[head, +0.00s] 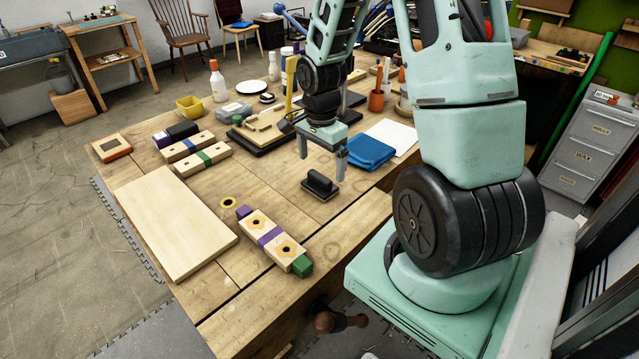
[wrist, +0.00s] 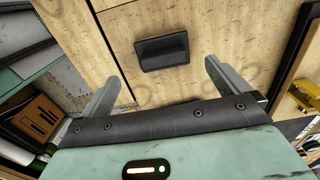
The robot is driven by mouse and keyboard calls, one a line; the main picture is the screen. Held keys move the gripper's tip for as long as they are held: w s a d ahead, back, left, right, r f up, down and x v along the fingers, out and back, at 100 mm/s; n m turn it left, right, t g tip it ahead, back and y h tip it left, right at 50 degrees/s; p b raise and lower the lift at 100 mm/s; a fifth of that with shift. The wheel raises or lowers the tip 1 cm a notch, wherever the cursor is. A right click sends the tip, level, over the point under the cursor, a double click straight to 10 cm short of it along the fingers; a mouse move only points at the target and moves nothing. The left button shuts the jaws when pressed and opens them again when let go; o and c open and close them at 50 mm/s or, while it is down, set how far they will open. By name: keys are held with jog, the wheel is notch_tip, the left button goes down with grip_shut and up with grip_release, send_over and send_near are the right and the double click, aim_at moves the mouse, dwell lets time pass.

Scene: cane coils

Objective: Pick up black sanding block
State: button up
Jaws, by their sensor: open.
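The black sanding block (head: 320,184) lies on the wooden workbench (head: 285,210), near its middle, with its raised handle facing up. In the wrist view the black sanding block (wrist: 162,52) shows beyond the fingertips, a little left of the middle between them. My gripper (head: 322,158) is above the bench, just over and behind the block. In the wrist view my gripper (wrist: 158,78) has its two fingers spread wide with nothing between them. The fingers do not appear to touch the block.
A blue folded cloth (head: 369,151) lies right of the block. Wooden blocks with purple and green ends (head: 271,236) lie in front left. A pale board (head: 173,218) lies on the left. Bare bench surrounds the block. Tools and containers crowd the back.

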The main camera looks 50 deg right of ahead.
aim_at(320, 176)
jog(key=shift+w+f+p, duration=0.2)
jog(key=shift+f+p, duration=0.35)
jog(key=shift+f, duration=2.45)
jog(key=c, duration=1)
